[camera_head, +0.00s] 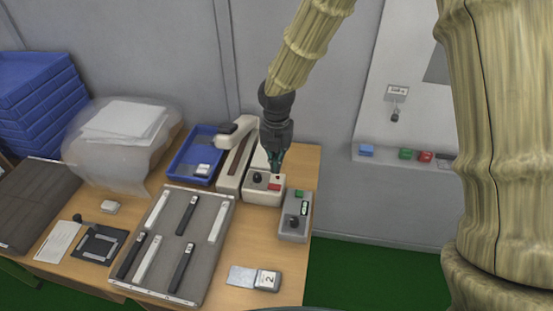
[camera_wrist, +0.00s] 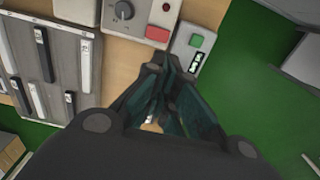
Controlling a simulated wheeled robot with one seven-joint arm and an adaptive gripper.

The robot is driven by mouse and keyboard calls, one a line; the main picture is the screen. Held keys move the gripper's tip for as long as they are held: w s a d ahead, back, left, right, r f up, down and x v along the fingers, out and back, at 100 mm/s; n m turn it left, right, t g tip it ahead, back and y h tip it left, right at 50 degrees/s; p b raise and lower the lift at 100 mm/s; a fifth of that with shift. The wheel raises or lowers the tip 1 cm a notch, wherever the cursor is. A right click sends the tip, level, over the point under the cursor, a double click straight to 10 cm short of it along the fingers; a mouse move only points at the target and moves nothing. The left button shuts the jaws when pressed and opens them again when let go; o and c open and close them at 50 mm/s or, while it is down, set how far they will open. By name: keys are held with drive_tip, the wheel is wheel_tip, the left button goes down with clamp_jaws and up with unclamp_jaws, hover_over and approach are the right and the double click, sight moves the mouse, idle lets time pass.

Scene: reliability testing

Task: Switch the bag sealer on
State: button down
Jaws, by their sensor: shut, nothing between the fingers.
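The bag sealer is a cream machine with a long raised arm (camera_head: 236,128) and a front control box (camera_head: 262,196). The box carries a dark round knob (camera_wrist: 123,10), a red rocker switch (camera_wrist: 157,33) and a small red dot, perhaps a lamp, above the switch. The red switch also shows in the head view (camera_head: 274,187). I cannot tell which way the switch is tipped or whether the dot is lit. My gripper (camera_head: 275,171) is shut and empty, pointing down above the switch end of the box. In the wrist view its fingertips (camera_wrist: 166,66) appear just below the switch; contact cannot be told.
A grey box (camera_head: 294,226) with a green button and small display stands right of the sealer. A blue tray (camera_head: 176,174) lies left of it. A grey panel (camera_head: 205,218) with light and dark strips lies in front. A tag numbered 2 (camera_head: 266,280) lies near the front edge.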

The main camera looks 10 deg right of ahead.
sight(276, 193)
drive_tip(key=shift+f+p, duration=1.8)
drive_tip(key=shift+f, duration=3.75)
